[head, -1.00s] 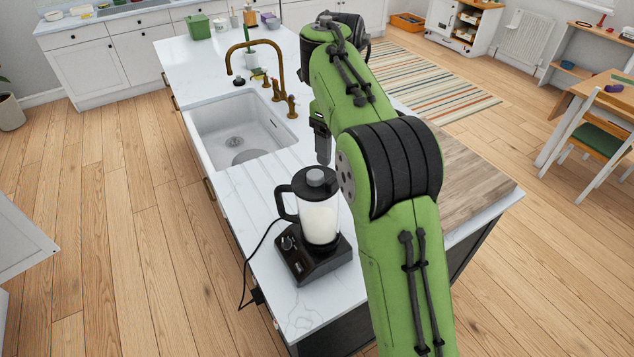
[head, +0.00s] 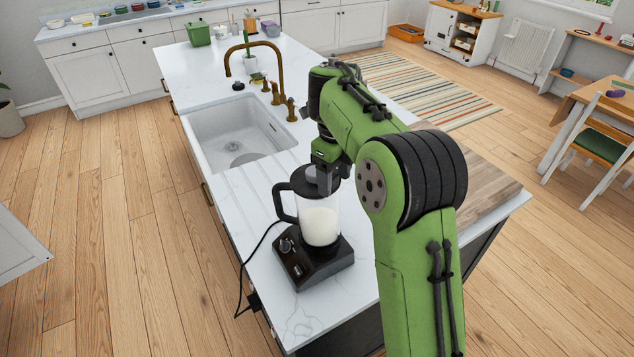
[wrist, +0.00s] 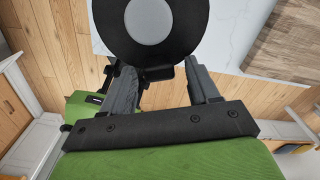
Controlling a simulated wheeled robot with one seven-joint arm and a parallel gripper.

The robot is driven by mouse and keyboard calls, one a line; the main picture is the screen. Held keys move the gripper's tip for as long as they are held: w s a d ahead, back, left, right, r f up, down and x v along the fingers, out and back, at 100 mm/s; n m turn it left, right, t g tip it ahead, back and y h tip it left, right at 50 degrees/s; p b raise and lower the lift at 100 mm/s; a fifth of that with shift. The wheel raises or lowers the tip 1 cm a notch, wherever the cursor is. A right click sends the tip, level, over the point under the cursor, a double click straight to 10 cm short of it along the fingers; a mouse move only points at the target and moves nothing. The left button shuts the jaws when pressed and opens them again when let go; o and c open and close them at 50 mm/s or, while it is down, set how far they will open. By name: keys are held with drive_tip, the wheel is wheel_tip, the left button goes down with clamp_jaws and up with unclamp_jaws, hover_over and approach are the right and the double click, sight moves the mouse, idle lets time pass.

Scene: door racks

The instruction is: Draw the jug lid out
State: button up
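The jug lid (head: 303,183) is a black disc on top of the clear jug (head: 318,224), which holds something white and stands on its black base. In the wrist view the lid (wrist: 188,22) fills the top middle, with its round grey knob (wrist: 148,21) in the centre. My gripper (head: 324,178) is right over the lid in the head view and partly hides it and the knob. In the wrist view my gripper (wrist: 163,68) has its fingers well apart with nothing held between them; the knob is beyond the fingertips in the picture. The exact height gap is unclear.
The base (head: 313,261) sits on the white worktop (head: 318,313) near its end, with a cable off the left edge. A sink (head: 236,130) and a brass tap (head: 262,48) are behind. A wooden board (head: 478,181) is at right.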

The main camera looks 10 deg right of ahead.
drive_tip(key=c, duration=1)
drive_tip(key=shift+w+a+r+p, duration=0.1)
drive_tip(key=shift+a+r+p, duration=0.05)
drive_tip(key=shift+r+p, duration=2.2)
